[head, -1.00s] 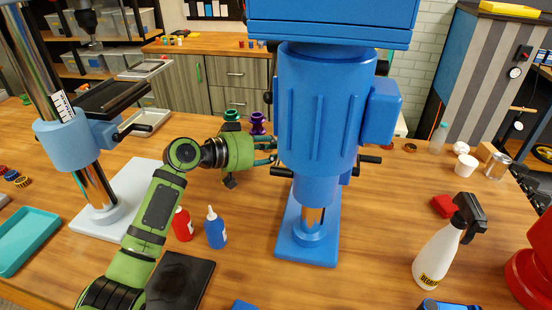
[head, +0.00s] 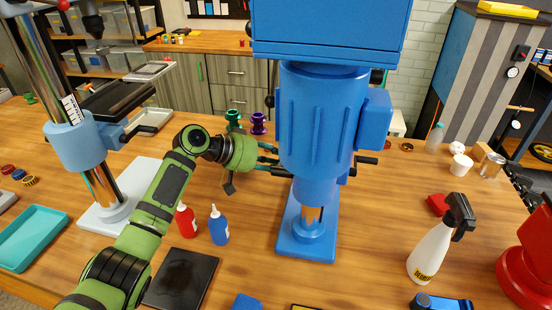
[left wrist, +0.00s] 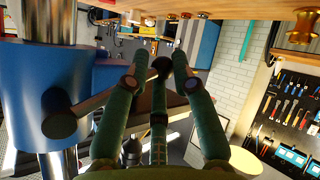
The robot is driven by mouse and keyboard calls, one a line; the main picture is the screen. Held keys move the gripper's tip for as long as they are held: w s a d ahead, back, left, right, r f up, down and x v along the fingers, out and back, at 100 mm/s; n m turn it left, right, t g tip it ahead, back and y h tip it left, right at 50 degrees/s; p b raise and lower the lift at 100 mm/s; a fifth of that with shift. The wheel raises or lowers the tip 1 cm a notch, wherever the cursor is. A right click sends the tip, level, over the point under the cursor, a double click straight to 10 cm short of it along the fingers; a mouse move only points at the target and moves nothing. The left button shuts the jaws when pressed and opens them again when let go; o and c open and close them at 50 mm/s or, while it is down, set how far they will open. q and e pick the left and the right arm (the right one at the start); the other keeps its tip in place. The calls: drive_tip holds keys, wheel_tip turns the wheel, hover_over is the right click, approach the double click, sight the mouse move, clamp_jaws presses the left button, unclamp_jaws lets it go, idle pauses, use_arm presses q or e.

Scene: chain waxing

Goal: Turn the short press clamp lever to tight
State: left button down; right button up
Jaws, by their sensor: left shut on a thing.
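The blue press (head: 322,125) stands in the middle of the bench in the head view. A short dark clamp lever (head: 281,172) sticks out from its left side, low on the body. My left gripper (head: 272,163) reaches it from the left, with its green fingers shut around the lever. In the left wrist view, the dark lever (left wrist: 88,108) runs from the blue collar (left wrist: 30,90) to between the fingers of the left gripper (left wrist: 155,65). Its exact seating in the fingers is partly hidden. My right gripper is not in view.
A taller press with a light blue collar (head: 75,145) stands left. Red (head: 186,220) and blue (head: 219,225) bottles stand below my left forearm, near a black plate (head: 182,278). A white spray bottle (head: 432,250) stands right.

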use_arm(q)
drive_tip(key=c, duration=1)
unclamp_jaws()
drive_tip(key=shift+w+r, duration=0.2)
drive_tip(key=shift+r, duration=0.25)
drive_tip(key=shift+f, duration=0.2)
drive_tip(key=v, duration=1.2)
drive_tip(key=shift+s, duration=0.15)
